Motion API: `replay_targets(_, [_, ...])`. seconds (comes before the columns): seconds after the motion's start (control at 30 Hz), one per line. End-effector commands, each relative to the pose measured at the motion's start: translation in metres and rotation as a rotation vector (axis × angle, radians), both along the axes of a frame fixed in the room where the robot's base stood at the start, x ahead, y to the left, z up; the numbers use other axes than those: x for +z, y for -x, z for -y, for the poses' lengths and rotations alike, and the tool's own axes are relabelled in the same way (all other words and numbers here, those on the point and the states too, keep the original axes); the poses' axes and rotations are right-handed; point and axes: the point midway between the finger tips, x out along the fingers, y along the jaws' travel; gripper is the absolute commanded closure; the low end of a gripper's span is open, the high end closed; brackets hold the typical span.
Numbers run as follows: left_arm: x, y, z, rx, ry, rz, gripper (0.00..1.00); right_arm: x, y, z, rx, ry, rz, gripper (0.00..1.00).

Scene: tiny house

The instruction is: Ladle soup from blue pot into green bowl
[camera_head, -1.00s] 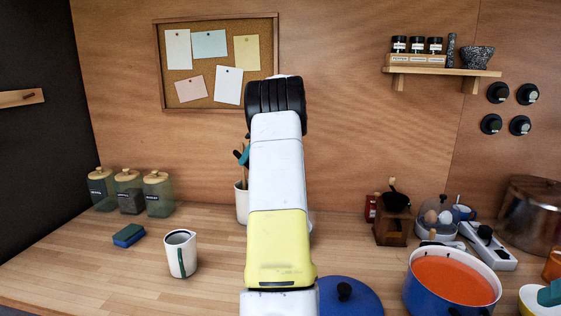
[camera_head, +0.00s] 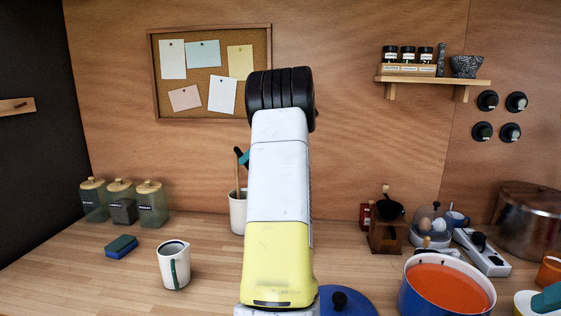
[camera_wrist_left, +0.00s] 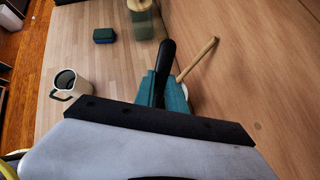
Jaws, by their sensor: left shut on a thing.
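The blue pot (camera_head: 410,302) of orange soup stands at the lower right of the head view, its blue lid (camera_head: 350,303) to its left. My left gripper shows in the left wrist view (camera_wrist_left: 165,88), its teal fingers shut on an upright black handle (camera_wrist_left: 167,56), apparently the ladle's. The handle's lower end is hidden. In the head view my left arm hides most of this gripper, by the white crock (camera_head: 237,212). A wooden-handled utensil (camera_wrist_left: 197,59) leans close beside the fingers. I cannot make out a green bowl.
A white jug (camera_head: 173,267), a sponge (camera_head: 121,246) and several jars (camera_head: 152,205) stand on the left of the counter. A grinder (camera_head: 386,230), a power strip (camera_head: 482,254) and a large metal pot (camera_head: 532,222) crowd the right. The front left counter is clear.

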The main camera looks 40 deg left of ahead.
Motion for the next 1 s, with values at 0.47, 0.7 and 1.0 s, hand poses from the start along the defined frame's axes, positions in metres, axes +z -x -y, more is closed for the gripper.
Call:
replay_targets(0.47, [0.02, 0.0, 0.017, -0.002, -0.107, 0.003, 1.0, 0.0, 0.0, 0.0, 0.0, 0.0, 0.0, 0.47])
replay_targets(0.7, [0.024, 0.001, 0.03, 0.0, -0.161, 0.001, 1.0, 0.0, 0.0, 0.0, 0.0, 0.0, 0.0, 0.47])
replay_targets(1.0, [0.029, 0.0, 0.045, -0.002, -0.229, 0.003, 1.0, 0.0, 0.0, 0.0, 0.0, 0.0, 0.0, 0.47])
